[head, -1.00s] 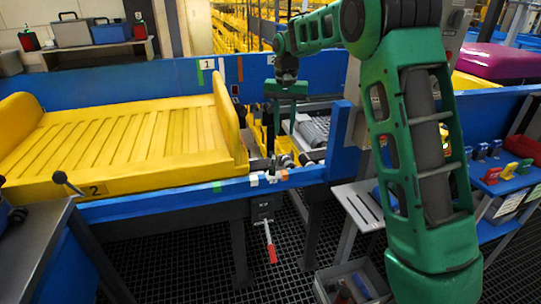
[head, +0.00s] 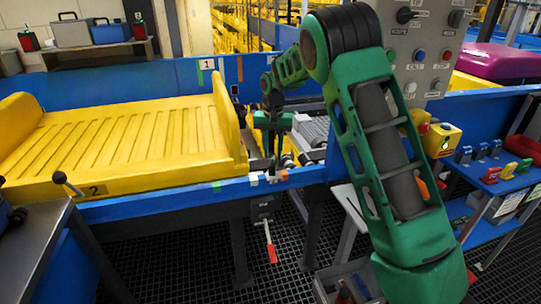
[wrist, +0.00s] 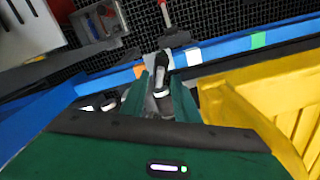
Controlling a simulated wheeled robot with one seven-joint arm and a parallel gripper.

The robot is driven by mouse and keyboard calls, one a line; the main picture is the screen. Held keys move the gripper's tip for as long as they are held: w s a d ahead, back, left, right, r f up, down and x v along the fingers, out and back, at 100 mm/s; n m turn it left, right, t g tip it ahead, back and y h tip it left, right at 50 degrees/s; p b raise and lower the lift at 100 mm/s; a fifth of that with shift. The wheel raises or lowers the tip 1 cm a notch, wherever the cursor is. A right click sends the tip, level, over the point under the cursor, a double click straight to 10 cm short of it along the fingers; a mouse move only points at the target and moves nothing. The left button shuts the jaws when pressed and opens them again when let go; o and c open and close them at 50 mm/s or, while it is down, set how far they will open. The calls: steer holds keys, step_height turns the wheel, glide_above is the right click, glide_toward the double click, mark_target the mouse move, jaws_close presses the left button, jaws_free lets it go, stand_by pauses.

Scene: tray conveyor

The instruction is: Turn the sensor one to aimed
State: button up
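My gripper (head: 271,152) points down over the gap at the right end of the yellow tray, near the blue front rail. In the wrist view its two green fingers (wrist: 160,98) stand apart. A small dark-grey sensor head with a white band (wrist: 162,72) shows between and just beyond them, by the rail's colour marks. I cannot tell whether the fingers touch it, or read a number on it. A second dark-and-white piece (wrist: 107,100) lies to its left in the wrist view. The fingers partly hide the sensor mount.
The yellow tray (head: 120,150) fills the left conveyor, its raised end wall close to my gripper. The blue front rail (head: 160,203) carries white, orange and green marks. A red-handled lever (head: 270,247) hangs below. A control panel (head: 425,45) and yellow button box (head: 442,140) stand right.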

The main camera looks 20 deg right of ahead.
steer(key=shift+f, duration=0.4)
steer(key=shift+c, duration=0.7)
jaws_close()
